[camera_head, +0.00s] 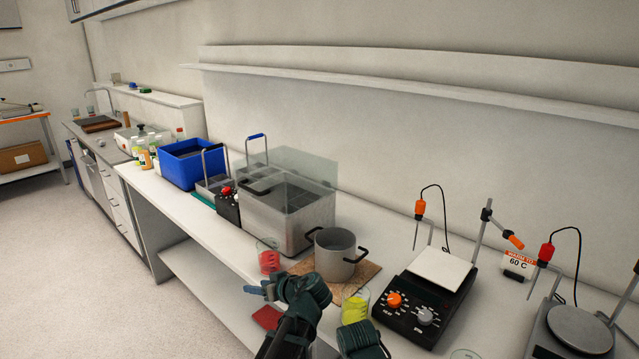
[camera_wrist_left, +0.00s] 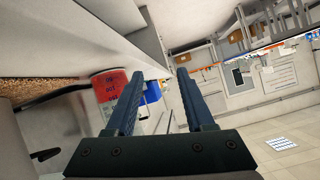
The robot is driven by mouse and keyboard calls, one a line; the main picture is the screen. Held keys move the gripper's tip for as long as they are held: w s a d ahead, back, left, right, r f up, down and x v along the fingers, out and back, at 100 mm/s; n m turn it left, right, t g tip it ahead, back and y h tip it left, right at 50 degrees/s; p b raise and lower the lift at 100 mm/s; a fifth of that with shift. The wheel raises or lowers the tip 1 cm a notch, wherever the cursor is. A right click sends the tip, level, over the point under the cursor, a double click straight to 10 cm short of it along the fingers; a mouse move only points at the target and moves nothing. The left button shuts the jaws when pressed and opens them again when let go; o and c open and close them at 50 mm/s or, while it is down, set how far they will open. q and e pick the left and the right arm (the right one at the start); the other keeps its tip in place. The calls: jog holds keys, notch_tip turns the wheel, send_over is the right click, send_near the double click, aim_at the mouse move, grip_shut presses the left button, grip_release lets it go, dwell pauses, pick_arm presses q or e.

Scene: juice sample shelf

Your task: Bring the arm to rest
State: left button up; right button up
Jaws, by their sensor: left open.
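My left gripper (camera_head: 262,291) shows in the head view in front of the bench, with its blue fingers pointing left. In the left wrist view its two fingers (camera_wrist_left: 165,100) stand apart with nothing between them. A beaker of red liquid (camera_head: 269,258) stands on the bench just behind the gripper; it also shows beyond the left finger in the left wrist view (camera_wrist_left: 109,85). Another dark part of my arms shows at the bottom of the head view, but no right gripper fingers can be made out.
A steel pot (camera_head: 336,262) stands on a cork board (camera_head: 304,268). A beaker of yellow liquid (camera_head: 355,306) is close to my arm. A hotplate (camera_head: 428,290) stands to the right, and a steel water bath (camera_head: 285,222) and blue crate (camera_head: 190,168) stand farther back. The floor at left is clear.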

pick_arm(q)
jog(key=s+d+f+m+g+h, duration=0.2)
jog(key=s+f+m+g+h, duration=0.25)
jog(key=s, duration=0.45)
jog(key=s+d+f+m+g+h, duration=0.2)
jog(key=s+f+m+h, duration=0.1)
jog(key=s+f+h, duration=0.5)
jog(key=s+d+r+m+g+y+p, duration=0.1)
jog(key=s+d+r+m+y+p, duration=0.2)
jog(key=d, duration=0.8)
jog(key=s+r+m+p, duration=0.1)
jog(key=s+r, duration=0.1)
jog(key=s, duration=0.1)
jog(key=shift+s+r+y, duration=0.3)
jog(key=shift+s+y, duration=0.05)
jog(key=shift+s, duration=0.05)
